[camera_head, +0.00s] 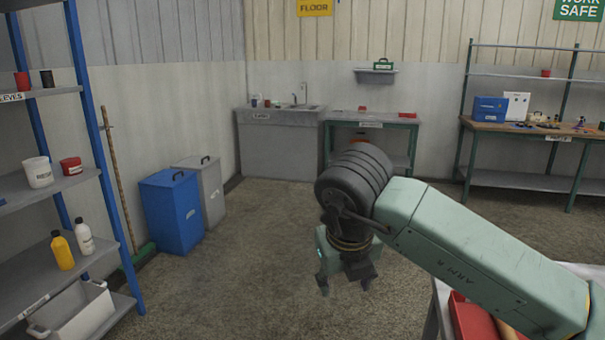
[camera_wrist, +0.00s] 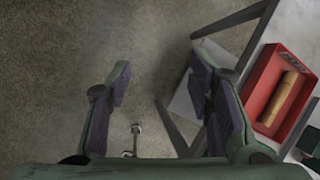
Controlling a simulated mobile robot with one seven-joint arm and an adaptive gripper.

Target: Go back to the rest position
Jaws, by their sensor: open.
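My gripper (camera_head: 346,284) hangs at the end of my green arm in the middle of the head view, fingers pointing down over the bare concrete floor. No hose shows in either view.
A table with a red tray (camera_head: 468,318) stands at the lower right; the red tray also shows in the wrist view (camera_wrist: 262,84), holding a tan cylinder (camera_wrist: 284,98). Shelving (camera_head: 40,190) and a blue bin (camera_head: 172,212) stand left. A sink unit (camera_head: 280,150) and workbench (camera_head: 540,130) line the back.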

